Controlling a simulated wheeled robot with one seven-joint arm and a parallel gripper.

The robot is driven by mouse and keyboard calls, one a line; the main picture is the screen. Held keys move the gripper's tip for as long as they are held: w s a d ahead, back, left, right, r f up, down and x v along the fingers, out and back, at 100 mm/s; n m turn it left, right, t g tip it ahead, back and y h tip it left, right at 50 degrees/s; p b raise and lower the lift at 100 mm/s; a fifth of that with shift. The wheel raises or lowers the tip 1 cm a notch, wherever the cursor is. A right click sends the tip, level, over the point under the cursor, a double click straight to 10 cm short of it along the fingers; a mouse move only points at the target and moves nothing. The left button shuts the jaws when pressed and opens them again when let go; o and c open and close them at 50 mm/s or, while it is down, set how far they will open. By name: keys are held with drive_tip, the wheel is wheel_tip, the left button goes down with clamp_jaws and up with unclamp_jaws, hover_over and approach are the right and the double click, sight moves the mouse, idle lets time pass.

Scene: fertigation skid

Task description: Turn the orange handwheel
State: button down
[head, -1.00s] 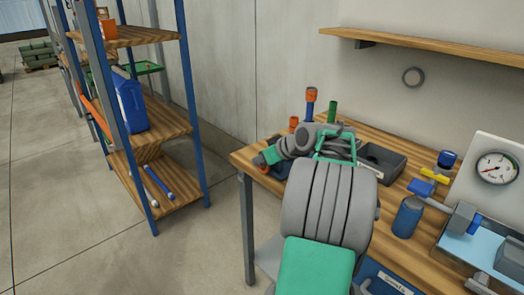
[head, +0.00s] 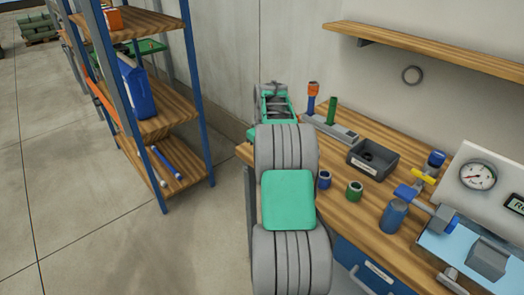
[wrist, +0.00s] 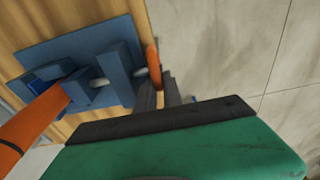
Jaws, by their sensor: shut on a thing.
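The orange handwheel (wrist: 153,66) shows nearly edge-on in the wrist view. It sits at the end of a short pale stem on a blue valve body (wrist: 112,76), which is fixed to a blue plate (wrist: 52,48). My gripper (wrist: 160,94) has its dark fingers at the lower rim of the wheel and is shut on it. The green gripper housing hides part of the fingers. In the head view my arm covers the handwheel and valve, and the fingertips are hidden there.
An orange pipe (wrist: 30,125) runs from the valve at left. On the bench (head: 325,214) stand a grey bin (head: 373,158), blue and green fittings (head: 355,191) and a gauge panel (head: 490,180). A shelf rack (head: 150,75) stands left, with open floor beyond.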

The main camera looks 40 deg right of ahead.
drive_tip(key=shift+a+f+g, duration=0.1)
drive_tip(key=shift+f+g, duration=0.1)
drive_tip(key=shift+g, duration=0.1)
drive_tip(key=c, duration=1.8)
unclamp_jaws()
drive_tip(key=shift+o, duration=0.2)
drive_tip(key=shift+r, duration=0.2)
drive_tip(key=r, duration=0.7)
drive_tip(key=shift+s+r, duration=0.2)
drive_tip(key=shift+r, duration=0.05)
